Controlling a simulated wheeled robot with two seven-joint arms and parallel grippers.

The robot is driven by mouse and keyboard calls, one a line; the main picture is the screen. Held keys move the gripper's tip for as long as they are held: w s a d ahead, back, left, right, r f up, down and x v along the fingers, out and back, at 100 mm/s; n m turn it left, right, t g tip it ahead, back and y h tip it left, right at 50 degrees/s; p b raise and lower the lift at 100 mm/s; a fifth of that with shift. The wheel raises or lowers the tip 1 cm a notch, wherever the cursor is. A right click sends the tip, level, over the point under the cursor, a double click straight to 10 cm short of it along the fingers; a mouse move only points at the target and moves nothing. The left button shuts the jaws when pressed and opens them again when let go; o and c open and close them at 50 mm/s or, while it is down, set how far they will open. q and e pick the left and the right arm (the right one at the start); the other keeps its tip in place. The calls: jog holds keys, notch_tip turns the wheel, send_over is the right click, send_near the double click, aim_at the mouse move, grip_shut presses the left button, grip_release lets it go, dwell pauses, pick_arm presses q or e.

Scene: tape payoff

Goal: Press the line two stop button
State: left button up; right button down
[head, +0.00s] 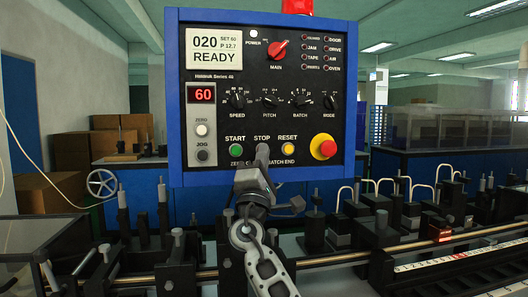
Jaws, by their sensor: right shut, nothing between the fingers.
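A blue-framed control panel (352,95) with a black face stands upright in the middle of the head view. Its display (212,55) reads 020 READY. The STOP label shows between a green START button (237,150) and a yellow RESET button (288,150). My right gripper (262,152) is shut and empty, its fingertips right under the STOP label. No line number is readable on the panel. My left gripper is out of view.
A red emergency knob on a yellow base (323,147) sits at the panel's lower right. The MAIN switch (278,50) is above. Machine rails and metal posts (380,235) run below the panel. Cardboard boxes (105,145) stand behind on the left.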

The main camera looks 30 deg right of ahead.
jog(key=shift+s, duration=0.15)
jog(key=shift+s+a, duration=0.1)
jog(key=shift+s, duration=0.2)
jog(key=s+a+p, duration=0.1)
jog(key=s, duration=0.4)
jog(key=shift+s+a+p, duration=0.3)
jog(key=shift+s+p, duration=0.05)
jog(key=shift+s, duration=0.05)
dwell(0.6)
